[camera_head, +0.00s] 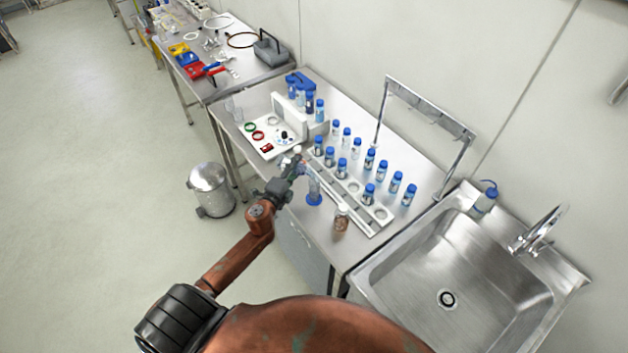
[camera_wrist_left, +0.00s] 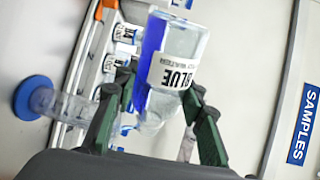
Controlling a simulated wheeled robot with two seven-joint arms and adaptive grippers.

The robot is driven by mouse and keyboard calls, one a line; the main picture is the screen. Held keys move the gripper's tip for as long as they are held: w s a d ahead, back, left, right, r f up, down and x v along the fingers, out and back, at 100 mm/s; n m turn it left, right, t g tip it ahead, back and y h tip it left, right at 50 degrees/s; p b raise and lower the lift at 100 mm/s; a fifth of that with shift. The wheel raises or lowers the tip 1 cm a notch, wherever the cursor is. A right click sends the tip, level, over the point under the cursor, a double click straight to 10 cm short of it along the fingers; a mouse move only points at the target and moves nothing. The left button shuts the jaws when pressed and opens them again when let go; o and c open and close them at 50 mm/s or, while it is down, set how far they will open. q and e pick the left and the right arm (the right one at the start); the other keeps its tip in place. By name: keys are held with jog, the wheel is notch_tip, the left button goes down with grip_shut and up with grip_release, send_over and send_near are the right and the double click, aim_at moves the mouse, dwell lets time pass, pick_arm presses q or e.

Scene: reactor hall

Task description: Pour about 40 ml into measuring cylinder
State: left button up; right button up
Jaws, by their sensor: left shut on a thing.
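My left gripper (camera_head: 295,164) is shut on a clear bottle labelled BLUE (camera_wrist_left: 178,55), which shows large between its fingers in the left wrist view. The bottle looks tilted, and a blue band, perhaps liquid, lies along one side. The measuring cylinder (camera_head: 314,189), clear with a blue foot, stands on the bench just right of the gripper. In the left wrist view the cylinder (camera_wrist_left: 68,104) lies across the left, with its upper end partly behind a finger. The bottle's mouth seems close to the cylinder's upper end; I cannot tell whether they touch. My right gripper is out of view.
A rack (camera_head: 352,187) and several blue-capped bottles (camera_head: 382,172) stand right of the cylinder. A brown bottle (camera_head: 341,219) stands near the front edge. A white tray (camera_head: 262,150) lies behind the gripper. A sink (camera_head: 470,275) is at right, a bin (camera_head: 210,190) on the floor.

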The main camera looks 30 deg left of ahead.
pick_arm(q)
jog(key=shift+a, duration=0.3)
jog(key=shift+f+m, duration=0.15)
jog(key=shift+m, duration=0.25)
dwell(1.6)
jog(key=shift+a+n, duration=0.15)
jog(key=shift+n, duration=0.75)
jog(key=shift+s+f+n+b, duration=0.1)
jog(key=shift+f+n+b, duration=0.6)
jog(key=shift+b, duration=0.3)
jog(key=shift+n+h, duration=0.3)
jog(key=shift+f+n, duration=0.1)
jog(key=shift+n, duration=0.2)
jog(key=shift+r+n, duration=0.25)
jog(key=shift+n, duration=0.15)
